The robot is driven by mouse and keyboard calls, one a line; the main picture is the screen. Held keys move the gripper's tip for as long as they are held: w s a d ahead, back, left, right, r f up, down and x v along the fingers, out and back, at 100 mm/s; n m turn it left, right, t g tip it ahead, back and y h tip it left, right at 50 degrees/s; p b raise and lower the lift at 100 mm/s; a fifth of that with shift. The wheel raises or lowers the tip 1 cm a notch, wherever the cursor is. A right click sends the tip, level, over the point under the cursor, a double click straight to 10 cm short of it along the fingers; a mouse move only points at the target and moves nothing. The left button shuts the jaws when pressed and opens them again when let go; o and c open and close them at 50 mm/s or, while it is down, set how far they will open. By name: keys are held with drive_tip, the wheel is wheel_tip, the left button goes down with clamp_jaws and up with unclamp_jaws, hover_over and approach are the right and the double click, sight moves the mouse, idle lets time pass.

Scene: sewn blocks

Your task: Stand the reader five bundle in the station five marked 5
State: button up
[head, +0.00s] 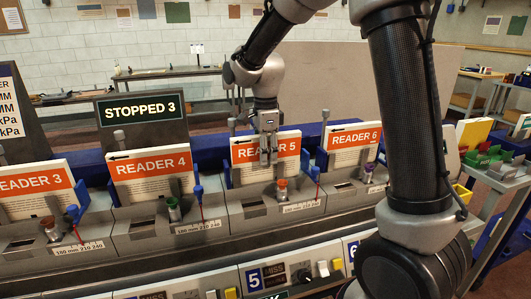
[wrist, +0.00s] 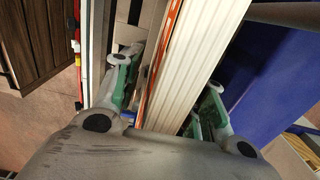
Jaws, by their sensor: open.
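The reader five bundle (head: 249,172), white with an orange band reading "READER 5", stands upright in a grey station (head: 255,212) between readers 4 and 6. A blue-and-white "5" plate (head: 254,276) is on the front panel below. My gripper (head: 268,160) is at the bundle's top, in front of part of its orange band. In the wrist view, my open gripper (wrist: 168,95) has green-padded fingers on both sides of the bundle's white ribbed edge (wrist: 205,50). The lower fingertips are partly hidden, and I cannot tell whether they touch it.
Reader 4 (head: 152,178) stands to the left and reader 6 (head: 352,146) close on the right. Blue posts and small coloured knobs stand beside the bundles. A sign reading "STOPPED 3" (head: 140,108) rises behind reader 4. A cart with coloured holders (head: 492,160) is far right.

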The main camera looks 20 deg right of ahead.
wheel_tip(320, 180, up, 12)
drive_tip(key=shift+r, duration=0.1)
drive_tip(key=shift+s+d+r, duration=0.1)
drive_tip(key=shift+d+r, duration=0.05)
drive_tip(key=s+d+r+n+t, duration=0.2)
drive_tip(key=s+d+r+n, duration=0.1)
drive_tip(key=s+d+n, duration=0.75)
drive_tip(key=s+d+f+n+t, duration=0.1)
drive_tip(key=s+d+f+n, duration=0.1)
drive_tip(key=s, duration=0.5)
drive_tip(key=s+d+f+n+t, duration=0.1)
drive_tip(key=s+d+f+n, duration=0.1)
drive_tip(key=s+n, duration=0.3)
drive_tip(key=s+f, duration=0.1)
drive_tip(key=s, duration=0.2)
drive_tip(key=shift+s, duration=0.15)
